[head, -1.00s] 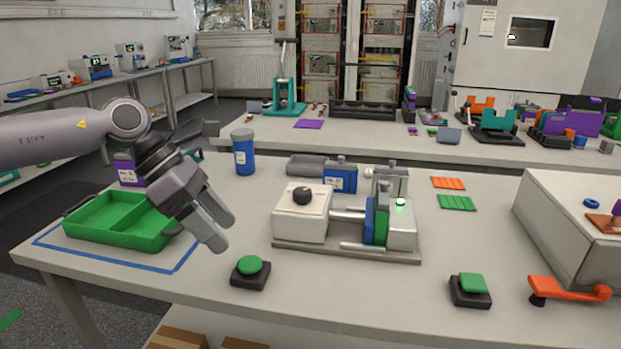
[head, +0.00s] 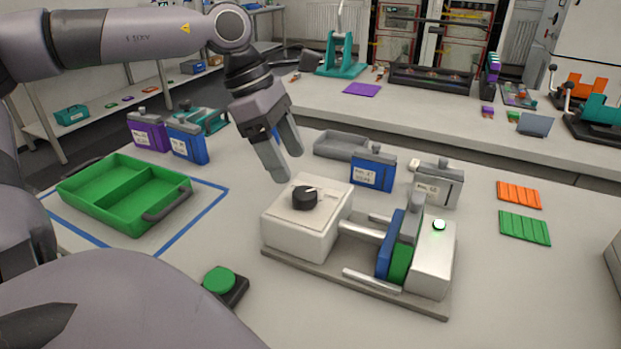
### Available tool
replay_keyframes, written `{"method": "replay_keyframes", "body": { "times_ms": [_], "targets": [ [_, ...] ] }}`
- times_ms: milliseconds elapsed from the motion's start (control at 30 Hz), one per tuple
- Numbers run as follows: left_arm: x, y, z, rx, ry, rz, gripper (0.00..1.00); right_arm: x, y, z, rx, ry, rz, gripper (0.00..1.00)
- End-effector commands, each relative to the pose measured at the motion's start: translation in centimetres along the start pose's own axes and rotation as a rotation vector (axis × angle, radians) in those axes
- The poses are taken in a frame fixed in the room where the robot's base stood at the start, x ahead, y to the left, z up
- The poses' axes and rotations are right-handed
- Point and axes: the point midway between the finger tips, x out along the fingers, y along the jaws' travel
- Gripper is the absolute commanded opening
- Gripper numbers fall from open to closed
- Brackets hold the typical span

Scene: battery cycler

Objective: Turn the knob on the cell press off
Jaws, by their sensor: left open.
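The cell press (head: 305,235) stands on the table in the middle of the head view. Its black knob (head: 305,197) sits on top of the white block at its left end. Blue and green plates (head: 391,246) stand upright between the two blocks. My left gripper (head: 285,163) is open and empty, pointing down, above and just behind the knob, apart from it. My right gripper is not in view.
A green tray (head: 125,168) lies at the left inside a blue outline. A green push button (head: 219,281) stands in front of the press, partly behind my own arm. A blue cell (head: 372,170) and a grey cell (head: 437,185) stand close behind the press.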

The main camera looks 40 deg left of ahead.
Motion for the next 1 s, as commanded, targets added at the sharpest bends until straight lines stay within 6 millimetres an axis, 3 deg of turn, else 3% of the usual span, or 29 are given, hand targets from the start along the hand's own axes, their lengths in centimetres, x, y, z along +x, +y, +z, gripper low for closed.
{"method": "replay_keyframes", "body": {
  "times_ms": [400, 900, 967, 1000],
  "targets": [
    [5.2, -0.1, 0.0, -0.001, 0.002, -0.004, 0.70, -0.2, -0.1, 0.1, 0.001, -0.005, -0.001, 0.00],
    [6.5, 0.0, 0.0, -0.001, -0.001, -0.001, 0.70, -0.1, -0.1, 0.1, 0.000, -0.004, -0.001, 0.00],
    [6.5, 0.0, 0.0, -0.001, -0.001, -0.001, 0.54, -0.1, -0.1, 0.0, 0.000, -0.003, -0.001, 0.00],
    [6.5, 0.0, 0.0, -0.001, -0.001, -0.001, 0.41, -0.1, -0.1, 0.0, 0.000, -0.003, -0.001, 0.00]
  ]
}}
